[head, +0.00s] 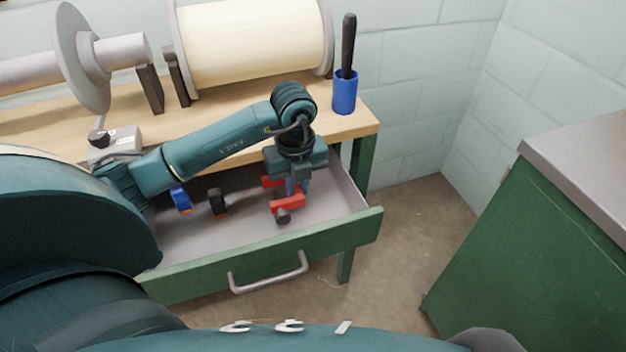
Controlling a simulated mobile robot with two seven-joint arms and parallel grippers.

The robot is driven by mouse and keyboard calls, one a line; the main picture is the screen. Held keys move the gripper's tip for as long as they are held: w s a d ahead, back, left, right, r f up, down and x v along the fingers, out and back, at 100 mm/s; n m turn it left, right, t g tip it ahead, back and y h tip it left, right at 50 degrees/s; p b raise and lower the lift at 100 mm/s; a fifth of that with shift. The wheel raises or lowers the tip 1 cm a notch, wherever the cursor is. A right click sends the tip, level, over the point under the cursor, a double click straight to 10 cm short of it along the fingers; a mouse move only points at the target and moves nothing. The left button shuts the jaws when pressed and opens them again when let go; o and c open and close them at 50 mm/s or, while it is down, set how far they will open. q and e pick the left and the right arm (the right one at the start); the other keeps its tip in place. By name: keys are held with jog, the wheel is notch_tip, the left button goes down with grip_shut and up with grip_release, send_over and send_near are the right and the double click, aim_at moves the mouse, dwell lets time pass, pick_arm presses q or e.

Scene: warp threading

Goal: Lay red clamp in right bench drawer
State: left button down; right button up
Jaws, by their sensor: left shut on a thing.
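The right bench drawer (330,236) is pulled out, its green front and metal handle facing me. My left gripper (290,190) points down over the right part of the drawer, shut on the red clamp (288,203). The clamp has red jaws and a dark knob. It is within the drawer's outline; I cannot tell whether it touches the drawer floor. The gripper's fingers are partly hidden by the clamp. My right gripper is not in view.
A blue-and-orange item (181,200) and a black-and-orange item (217,203) are in the drawer, left of the clamp. On the wooden bench top (357,123) stand a blue cup (345,93) and a large cream roll (252,42). A green cabinet (540,250) stands at right.

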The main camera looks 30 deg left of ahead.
aim_at(313, 192)
pick_arm(q)
jog(key=w, duration=0.1)
jog(key=w+d, duration=0.1)
jog(key=w, duration=0.2)
jog(key=shift+d, duration=0.4)
jog(key=shift+s+f+b, duration=0.1)
jog(key=shift+f+b, duration=0.25)
jog(key=shift+f, duration=0.15)
jog(key=shift+a, duration=0.1)
jog(key=shift+f, duration=0.1)
jog(key=shift+f, duration=0.15)
jog(key=c, duration=1.4)
grip_release()
